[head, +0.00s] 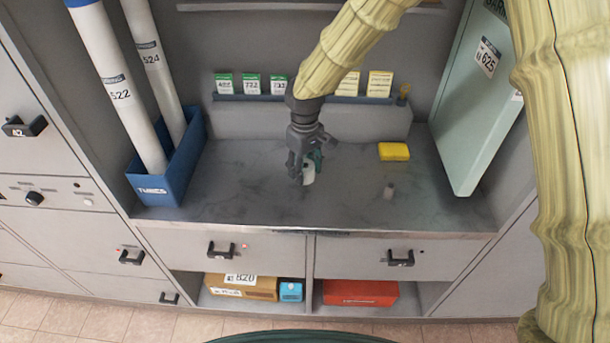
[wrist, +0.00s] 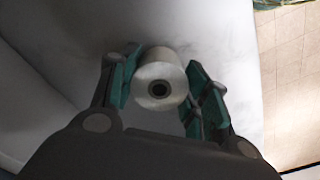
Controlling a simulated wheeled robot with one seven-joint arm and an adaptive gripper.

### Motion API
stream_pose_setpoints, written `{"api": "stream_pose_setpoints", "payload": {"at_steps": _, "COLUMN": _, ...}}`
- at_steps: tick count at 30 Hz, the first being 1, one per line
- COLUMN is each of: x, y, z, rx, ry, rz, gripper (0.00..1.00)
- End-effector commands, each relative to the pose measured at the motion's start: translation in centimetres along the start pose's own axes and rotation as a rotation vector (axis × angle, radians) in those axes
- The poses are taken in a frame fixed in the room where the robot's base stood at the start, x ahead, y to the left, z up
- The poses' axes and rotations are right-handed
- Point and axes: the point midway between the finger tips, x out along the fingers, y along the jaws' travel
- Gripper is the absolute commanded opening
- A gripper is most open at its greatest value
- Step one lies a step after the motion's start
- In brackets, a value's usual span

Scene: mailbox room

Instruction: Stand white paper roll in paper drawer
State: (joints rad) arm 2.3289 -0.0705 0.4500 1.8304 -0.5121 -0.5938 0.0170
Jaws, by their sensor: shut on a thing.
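In the head view my gripper (head: 307,168) points down over the grey counter, shut on the roll (head: 308,174), which is partly hidden by the fingers. I cannot tell whether the roll touches the counter. Two shut drawers, left (head: 262,250) and right (head: 420,256), are under the counter. Neither is clearly marked as the paper drawer.
A blue bin with long tubes (head: 152,188) stands at the left. A pale green door panel (head: 468,115) juts out at the right. The counter's left middle is clear.

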Motion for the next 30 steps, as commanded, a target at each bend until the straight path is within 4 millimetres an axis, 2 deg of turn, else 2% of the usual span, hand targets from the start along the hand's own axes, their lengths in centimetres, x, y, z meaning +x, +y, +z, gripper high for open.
{"api": "stream_pose_setpoints", "payload": {"at_steps": 6, "x": 2.7, "y": -0.1, "z": 0.1, "rx": 0.0, "ry": -0.002, "rz": -0.002, "gripper": 0.22}}
{"api": "stream_pose_setpoints", "payload": {"at_steps": 9, "x": 3.4, "y": -0.1, "z": 0.0, "rx": -0.001, "ry": -0.001, "rz": 0.0, "gripper": 0.22}}
{"api": "stream_pose_setpoints", "payload": {"at_steps": 21, "x": 3.9, "y": -0.1, "z": 0.1, "rx": 0.0, "ry": 0.0, "rz": 0.0, "gripper": 0.22}}
{"api": "stream_pose_setpoints", "payload": {"at_steps": 22, "x": 3.8, "y": 0.0, "z": 0.1, "rx": 0.0, "ry": 0.0, "rz": 0.0, "gripper": 0.52}}
{"api": "stream_pose_setpoints", "payload": {"at_steps": 24, "x": 3.8, "y": -0.1, "z": 0.1, "rx": 0.0, "ry": 0.0, "rz": 0.0, "gripper": 0.65}}
{"api": "stream_pose_setpoints", "payload": {"at_steps": 25, "x": 3.8, "y": -0.1, "z": 0.1, "rx": 0.0, "ry": 0.0, "rz": 0.0, "gripper": 0.68}}
{"api": "stream_pose_setpoints", "payload": {"at_steps": 30, "x": 3.8, "y": -0.1, "z": 0.1, "rx": 0.0, "ry": 0.0, "rz": 0.0, "gripper": 0.68}}
